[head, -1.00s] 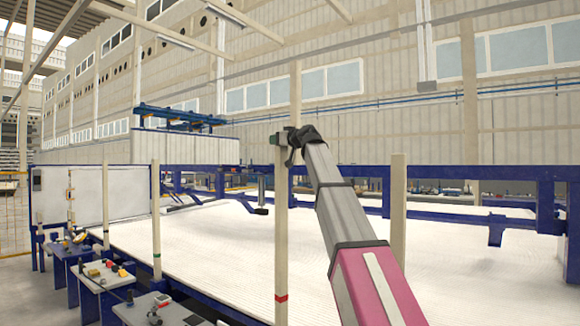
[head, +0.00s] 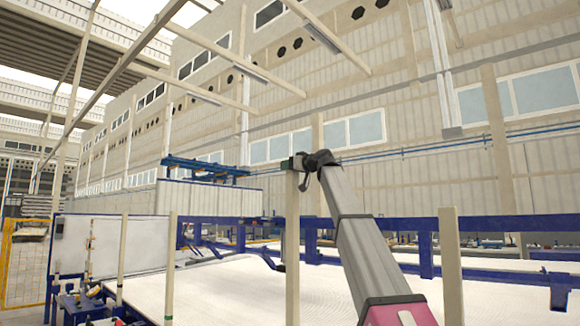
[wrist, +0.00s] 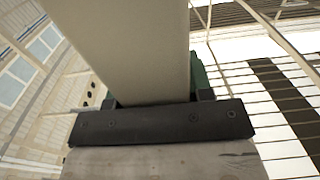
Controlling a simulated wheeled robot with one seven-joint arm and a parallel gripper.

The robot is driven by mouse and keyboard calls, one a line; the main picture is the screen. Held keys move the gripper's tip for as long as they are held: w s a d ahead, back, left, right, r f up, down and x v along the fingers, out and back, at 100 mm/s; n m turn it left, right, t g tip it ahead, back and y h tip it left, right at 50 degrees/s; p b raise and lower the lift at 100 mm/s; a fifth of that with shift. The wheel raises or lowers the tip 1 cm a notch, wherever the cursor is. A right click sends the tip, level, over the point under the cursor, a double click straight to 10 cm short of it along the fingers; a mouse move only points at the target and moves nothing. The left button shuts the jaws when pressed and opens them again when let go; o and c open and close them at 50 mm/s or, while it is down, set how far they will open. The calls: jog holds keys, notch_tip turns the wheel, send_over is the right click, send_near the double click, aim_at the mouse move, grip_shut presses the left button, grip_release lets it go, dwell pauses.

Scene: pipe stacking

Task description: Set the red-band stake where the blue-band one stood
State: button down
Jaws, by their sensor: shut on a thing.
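My gripper (head: 293,163) is shut around the upper end of a tall pale stake (head: 292,240), which hangs upright in the head view. The stake's lower part is cut off by the bottom edge; a red band showed there a second ago. In the wrist view the stake (wrist: 125,45) fills the space between the green jaws of my gripper (wrist: 155,88). No blue-band stake can be made out. Other upright stakes stand at the left (head: 122,258), left of centre (head: 170,262) and at the right (head: 450,265); I cannot read blue on any.
A white ribbed bed (head: 225,285) lies behind the stakes, with a blue frame (head: 400,224) along its far side. A white panel (head: 88,245) and small tables with loose items (head: 95,308) stand at the left. A yellow fence (head: 22,262) is at far left.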

send_over(289, 214)
jog(key=w, duration=0.3)
jog(key=shift+s+f, duration=0.1)
jog(key=shift+f, duration=6.35)
jog(key=shift+f, duration=3.3)
